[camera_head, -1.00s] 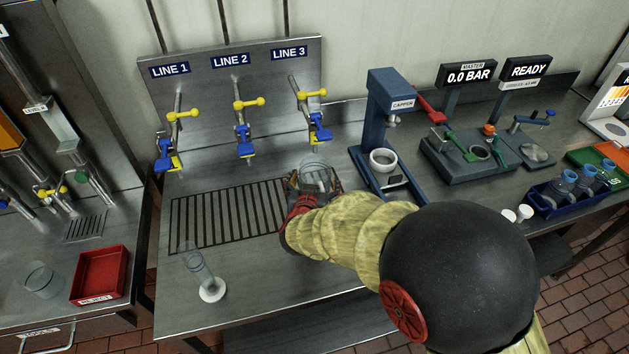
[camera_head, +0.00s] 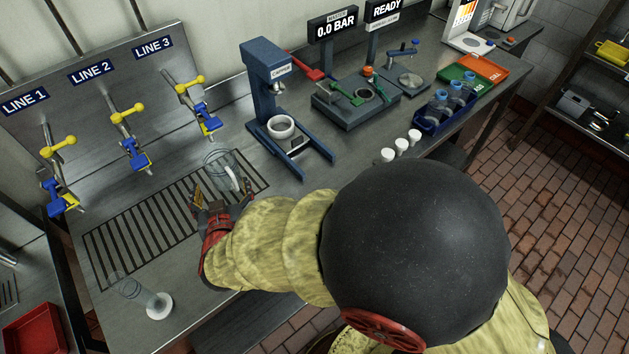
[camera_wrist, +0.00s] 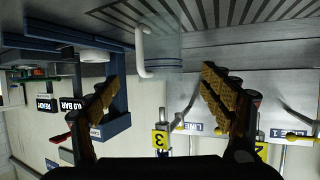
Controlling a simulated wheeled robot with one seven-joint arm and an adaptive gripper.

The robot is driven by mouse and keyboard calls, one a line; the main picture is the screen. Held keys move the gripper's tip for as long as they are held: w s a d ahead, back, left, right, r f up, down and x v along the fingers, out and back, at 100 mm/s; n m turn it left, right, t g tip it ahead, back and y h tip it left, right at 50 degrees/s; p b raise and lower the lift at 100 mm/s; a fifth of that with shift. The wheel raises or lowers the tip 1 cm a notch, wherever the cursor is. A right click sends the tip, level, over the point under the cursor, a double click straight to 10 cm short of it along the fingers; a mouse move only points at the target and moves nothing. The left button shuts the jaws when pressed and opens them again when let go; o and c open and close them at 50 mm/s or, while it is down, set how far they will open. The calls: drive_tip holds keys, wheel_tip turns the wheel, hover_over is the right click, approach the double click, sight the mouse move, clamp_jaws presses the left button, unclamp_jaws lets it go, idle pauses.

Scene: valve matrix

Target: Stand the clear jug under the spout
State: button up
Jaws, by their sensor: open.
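The clear jug (camera_head: 218,162) stands upright at the right end of the slatted drain grate (camera_head: 130,232), just below and slightly right of the LINE 3 spout (camera_head: 208,130). Its handle faces my gripper. My gripper (camera_head: 220,192) is open, on the near side of the jug. In the wrist view, which is upside down, the jug (camera_wrist: 165,50) with its white handle lies beyond the fingertips. The two fingers of my gripper (camera_wrist: 160,85) are wide apart with nothing held between them. The jug's base is partly hidden in the head view.
Yellow-and-blue valves hang from the back panel (camera_head: 95,100) at left. A blue capper (camera_head: 265,90) stands right of the jug. A clear cylinder (camera_head: 130,288) on a white base stands at the front left. White caps (camera_head: 401,146) and a blue bottle tray (camera_head: 432,123) are farther right.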

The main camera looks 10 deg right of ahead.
drive_tip(key=d+r+g+y, duration=0.3)
drive_tip(key=d+r, duration=0.7)
drive_tip(key=r, duration=0.3)
drive_tip(key=s+d+m+g+h, duration=0.1)
drive_tip(key=s+d+g+h, duration=0.1)
drive_tip(key=s+d, duration=0.7)
drive_tip(key=s+d+r+g+h, duration=0.1)
drive_tip(key=s+d+g+h, duration=0.1)
drive_tip(key=s+d, duration=0.8)
drive_tip(key=d+h, duration=0.1)
drive_tip(key=d, duration=0.5)
drive_tip(key=shift+d+r+m+g, duration=0.2)
drive_tip(key=shift+m+g, duration=0.1)
drive_tip(key=shift+m, duration=0.1)
